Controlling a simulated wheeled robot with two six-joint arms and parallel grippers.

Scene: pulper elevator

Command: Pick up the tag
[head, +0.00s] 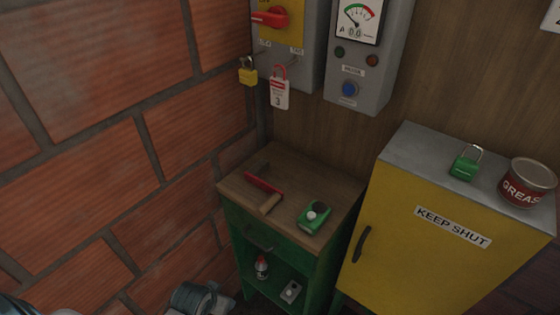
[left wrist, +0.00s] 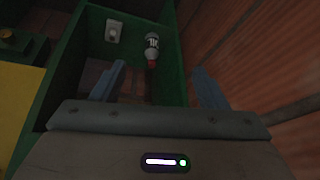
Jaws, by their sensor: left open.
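The tag (head: 279,95) is a white card marked 3 with a red band and a red loop at its top. It hangs below the right label of the yellow switch box, next to a yellow padlock (head: 248,73). My left gripper (left wrist: 160,86) is open and empty in the left wrist view, its fingers spread before the green cabinet's open shelf. It is well below the tag, which is not in the left wrist view. My right gripper is not in view.
The wood-topped green cabinet (head: 237,190) carries a red-handled tool (head: 264,184) and a green device (head: 314,216). A bottle (left wrist: 152,45) and a small switch (left wrist: 114,30) are inside it. A brick wall (head: 80,130) is left; a yellow cabinet (head: 400,255) is right.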

